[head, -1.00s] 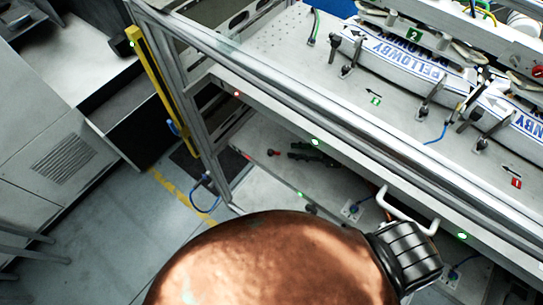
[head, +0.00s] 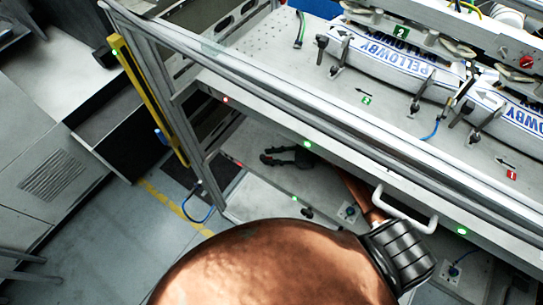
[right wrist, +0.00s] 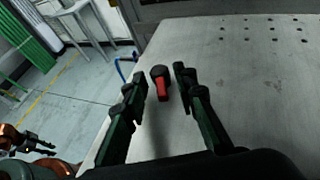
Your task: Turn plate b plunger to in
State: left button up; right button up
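A black knob with a red lever (right wrist: 161,84) stands on the grey plate in the right wrist view; I take it to be the plate b plunger, though no label shows there. My right gripper (right wrist: 158,78) is open, with one dark finger on each side of the knob and gaps showing between. In the head view my right gripper (head: 267,156) is over the lower shelf, beneath the upper deck, and the knob is not clear there. What looks like my left gripper (right wrist: 44,147) shows small at the left of the right wrist view, its fingers apart, away from the knob.
A metal rail (head: 330,110) and a white handle (head: 405,211) lie near my right arm. A yellow post (head: 148,100) stands at left. The lower plate (right wrist: 235,85) is mostly clear.

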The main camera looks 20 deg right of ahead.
grip_shut()
dwell(0.5)
jog(key=shift+s+a+r+m+t+h+p, duration=0.1)
jog(key=shift+s+a+m+t+h+p, duration=0.1)
jog(key=shift+m+t+h+p, duration=0.2)
jog(key=shift+s+a+m+t+h+p, duration=0.1)
jog(key=shift+s+m+t+h+p, duration=0.15)
jog(key=shift+m+t, duration=0.25)
jog(key=m+t+h+p, duration=0.1)
jog(key=m+h+p, duration=0.1)
jog(key=shift+s+a+r+t+p, duration=0.1)
jog(key=shift+a+r+t+p, duration=0.05)
jog(key=shift+a+t+p, duration=0.2)
jog(key=shift+m+t+h+p, duration=0.35)
jog(key=shift+m+h+p, duration=0.15)
jog(key=shift+m, duration=0.1)
jog(key=shift+f, duration=0.2)
grip_release()
jog(key=shift+f, duration=0.1)
